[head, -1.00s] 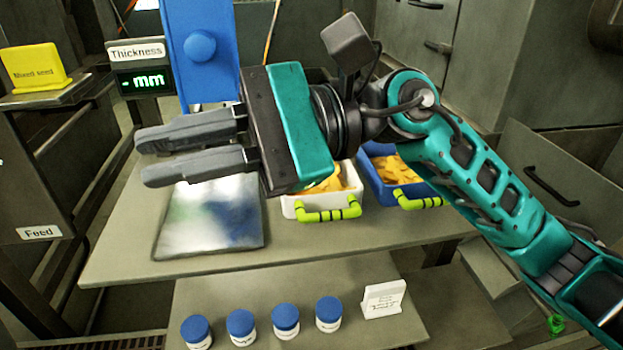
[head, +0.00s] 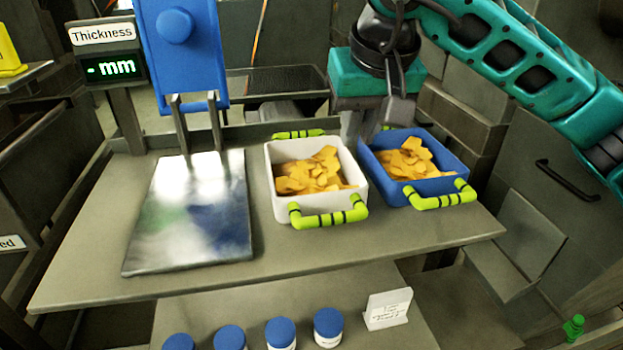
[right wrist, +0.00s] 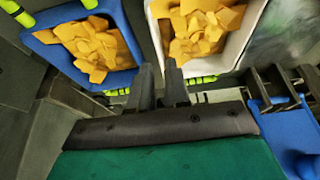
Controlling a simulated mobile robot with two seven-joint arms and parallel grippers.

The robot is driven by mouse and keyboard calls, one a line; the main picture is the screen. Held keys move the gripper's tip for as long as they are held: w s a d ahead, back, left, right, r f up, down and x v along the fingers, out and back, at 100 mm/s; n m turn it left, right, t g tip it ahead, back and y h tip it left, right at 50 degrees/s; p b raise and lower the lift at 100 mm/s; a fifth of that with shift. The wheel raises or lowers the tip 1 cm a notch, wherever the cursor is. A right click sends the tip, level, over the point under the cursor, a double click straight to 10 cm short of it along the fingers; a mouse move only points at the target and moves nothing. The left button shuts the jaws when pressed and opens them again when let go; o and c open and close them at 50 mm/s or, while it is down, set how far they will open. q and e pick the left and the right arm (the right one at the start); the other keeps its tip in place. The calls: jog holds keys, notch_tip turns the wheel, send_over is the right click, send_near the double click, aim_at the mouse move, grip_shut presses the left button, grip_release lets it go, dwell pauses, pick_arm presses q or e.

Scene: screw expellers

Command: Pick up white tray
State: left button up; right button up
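The white tray (head: 327,205) stands on the grey shelf, filled with orange-yellow flakes, with yellow-green, black-banded handles at front and back. In the right wrist view the white tray (right wrist: 243,48) is at upper right, its back handle (right wrist: 203,80) partly hidden. My right gripper (head: 360,128) points down behind the trays, near the gap between the white and blue ones. Its fingers (right wrist: 160,72) are a little apart with nothing visible between them. They overlap the white tray's near corner in the wrist view; I cannot tell whether they touch it. My left gripper is out of view.
A blue tray (head: 447,185) of similar flakes stands close to the right of the white tray. A shiny metal plate (head: 190,220) lies to the left, below a blue device (head: 180,65). Blue-lidded jars (head: 328,323) stand on a lower ledge.

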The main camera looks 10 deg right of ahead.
aim_at(352, 158)
jog(key=x, duration=0.7)
jog(key=shift+s+d+f+b, duration=0.1)
jog(key=shift+d+f+b, duration=0.05)
jog(key=shift+b, duration=0.2)
jog(key=shift+c, duration=0.4)
grip_shut()
